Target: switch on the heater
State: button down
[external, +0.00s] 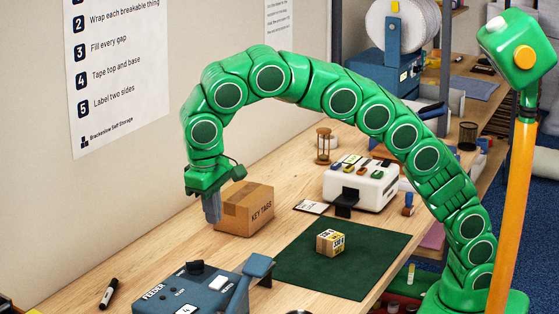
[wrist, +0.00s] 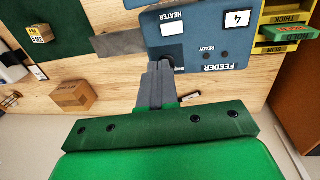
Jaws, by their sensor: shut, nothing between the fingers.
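The blue feeder unit (external: 165,299) stands at the front of the bench, lettered FEEDER; it also shows in the wrist view (wrist: 200,73). A white square (wrist: 172,28) sits beside the word HEATER on its top face. A small dark round spot (wrist: 208,55) by the word READY looks unlit. A dark knob (external: 195,267) stands at the unit's back edge. My gripper (external: 212,220) is shut and empty, pointing down above the bench behind the unit. In the wrist view its fingertips (wrist: 160,66) overlap the unit's edge and partly hide the knob; contact cannot be told.
The KEY TAGS carton (external: 244,210) stands close beside my gripper. A green mat (external: 365,260) holds a small printed box (external: 330,242). A white machine (external: 361,185) stands behind. A black marker (external: 107,293) lies near the wall.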

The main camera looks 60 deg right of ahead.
jog(key=a, duration=0.1)
send_near(221, 278)
jog(key=shift+d+f, duration=0.2)
jog(key=shift+f, duration=1.5)
jog(key=shift+d+f, duration=0.2)
jog(key=shift+f, duration=1.5)
